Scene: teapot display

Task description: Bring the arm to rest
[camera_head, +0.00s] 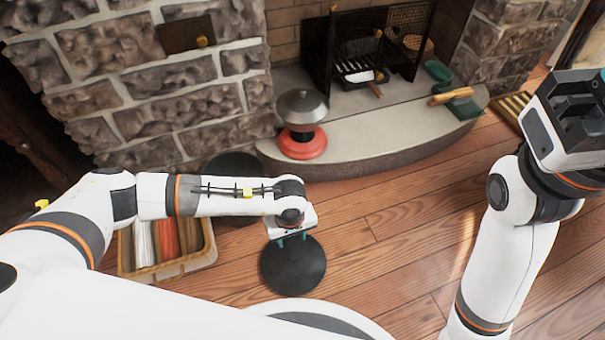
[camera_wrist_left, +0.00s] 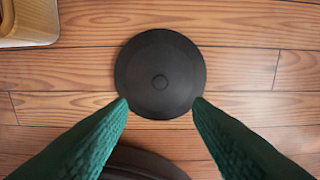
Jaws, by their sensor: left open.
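My left gripper (camera_head: 292,236) hangs at the end of my left arm, over a dark round disc (camera_head: 293,268) on the wooden floor. Its fingers are apart with nothing between them. In the left wrist view, the two green fingers of this gripper (camera_wrist_left: 160,104) reach in from the lower corners, and the disc (camera_wrist_left: 160,60) lies below and beyond the tips. I cannot tell the gap in height. My right arm stands raised at the right edge; the body of my right gripper (camera_head: 572,125) shows there, but no fingers do.
A basket (camera_head: 195,262) of folded cloths stands left of the disc. Behind are the stone hearth (camera_head: 390,135), a red-based pot with a metal lid (camera_head: 302,105), a fire grate and green items. Another dark round thing (camera_head: 238,162) is partly behind my left arm. Floor between the arms is clear.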

